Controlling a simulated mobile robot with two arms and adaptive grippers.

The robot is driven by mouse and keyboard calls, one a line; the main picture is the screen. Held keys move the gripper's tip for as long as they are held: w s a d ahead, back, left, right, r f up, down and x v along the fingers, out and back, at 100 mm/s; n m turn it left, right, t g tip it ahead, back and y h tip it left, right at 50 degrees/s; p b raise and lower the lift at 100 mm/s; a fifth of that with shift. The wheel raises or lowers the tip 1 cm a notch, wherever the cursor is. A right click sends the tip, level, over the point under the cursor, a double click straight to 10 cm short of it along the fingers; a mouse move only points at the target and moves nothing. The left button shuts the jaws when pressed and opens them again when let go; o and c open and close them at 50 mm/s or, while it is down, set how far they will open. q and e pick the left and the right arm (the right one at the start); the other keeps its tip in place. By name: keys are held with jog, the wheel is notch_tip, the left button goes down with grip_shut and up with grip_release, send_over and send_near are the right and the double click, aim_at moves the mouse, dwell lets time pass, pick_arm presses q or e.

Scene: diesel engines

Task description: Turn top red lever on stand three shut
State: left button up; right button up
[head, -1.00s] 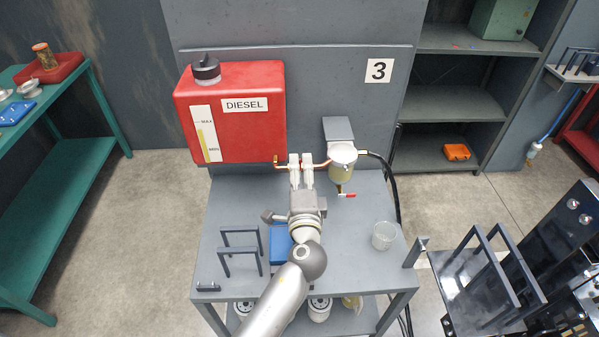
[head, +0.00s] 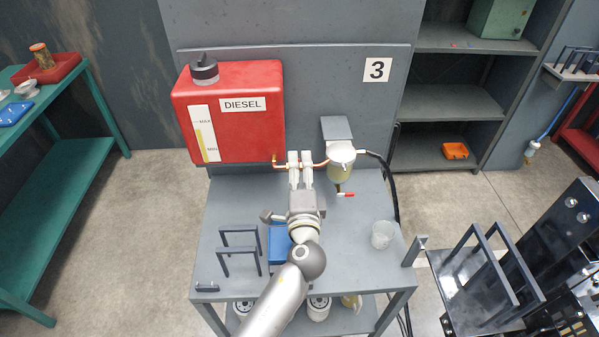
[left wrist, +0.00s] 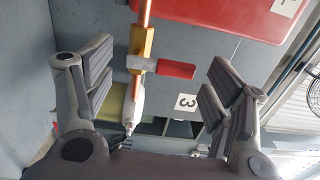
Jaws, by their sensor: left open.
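The diesel tank (head: 240,130) of stand three is red, and a copper fuel line (head: 320,164) runs from it to the filter bowl (head: 340,170). My left gripper (head: 300,157) is open and empty at this line, with its fingers pointing at it. In the left wrist view, the top red lever (left wrist: 176,68) sits on a brass valve (left wrist: 140,45) on the line. It lies crosswise to the pipe, between my spread fingers, with no contact visible. In the head view my gripper hides this lever. A lower red lever (head: 348,194) is under the bowl. My right gripper is out of view.
On the grey bench (head: 345,260) stand a clear cup (head: 382,234), dark bar frames (head: 240,250) and a blue item (head: 279,243) partly behind my arm. A black hose (head: 385,168) runs down the right side. The panel (head: 350,100) stands close behind the line.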

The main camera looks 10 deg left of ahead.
pick_arm(q)
jog(key=v, duration=1.2)
